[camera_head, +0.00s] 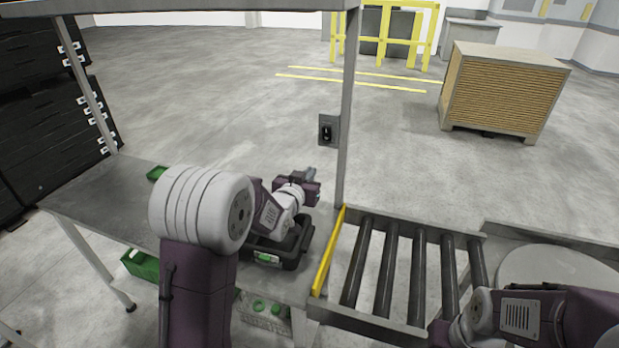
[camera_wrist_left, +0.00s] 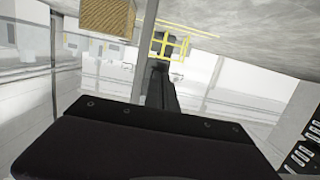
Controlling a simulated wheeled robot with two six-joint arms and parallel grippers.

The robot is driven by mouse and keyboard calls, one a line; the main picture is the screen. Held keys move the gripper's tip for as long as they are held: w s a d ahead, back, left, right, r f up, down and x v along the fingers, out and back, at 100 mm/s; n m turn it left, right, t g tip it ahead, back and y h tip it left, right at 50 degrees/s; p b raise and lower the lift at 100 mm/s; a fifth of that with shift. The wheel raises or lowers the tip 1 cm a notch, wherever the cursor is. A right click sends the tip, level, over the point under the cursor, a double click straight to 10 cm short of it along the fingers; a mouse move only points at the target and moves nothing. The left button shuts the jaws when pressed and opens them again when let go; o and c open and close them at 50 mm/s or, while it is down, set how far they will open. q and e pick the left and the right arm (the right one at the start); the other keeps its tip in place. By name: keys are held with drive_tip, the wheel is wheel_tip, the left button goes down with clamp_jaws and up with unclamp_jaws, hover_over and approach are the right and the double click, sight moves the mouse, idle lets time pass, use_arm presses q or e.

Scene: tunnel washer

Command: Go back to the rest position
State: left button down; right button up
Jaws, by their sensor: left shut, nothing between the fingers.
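My left arm reaches over the grey metal table (camera_head: 95,195). My left gripper (camera_head: 311,174) is at the table's right end, near the upright post, above and behind a black box (camera_head: 268,256) with a green label. In the left wrist view its dark fingers (camera_wrist_left: 160,70) are together with nothing between them. My right arm comes in at the bottom right, beside the roller conveyor. Its gripper cannot be made out.
A roller conveyor (camera_head: 388,275) with a yellow edge bar (camera_head: 328,250) joins the table's right end. A grey post (camera_head: 348,110) carries a small switch box (camera_head: 328,130). Black cases (camera_head: 45,130) stand at left. A wooden crate (camera_head: 500,92) stands on open floor behind.

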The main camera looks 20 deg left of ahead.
use_arm(q)
drive_tip(key=s+f+g, duration=0.5)
drive_tip(key=s+f, duration=0.1)
drive_tip(key=s, duration=0.4)
drive_tip(key=s+d+f+g, duration=0.1)
drive_tip(key=s+f+g, duration=0.3)
drive_tip(key=s, duration=0.6)
drive_tip(key=s+d+f+g+b, duration=0.1)
drive_tip(key=s+f+g, duration=0.4)
drive_tip(key=s, duration=0.6)
wheel_tip(320, 180, down, 3)
drive_tip(key=shift+r+n+g, duration=0.1)
drive_tip(key=shift+n+g, duration=0.2)
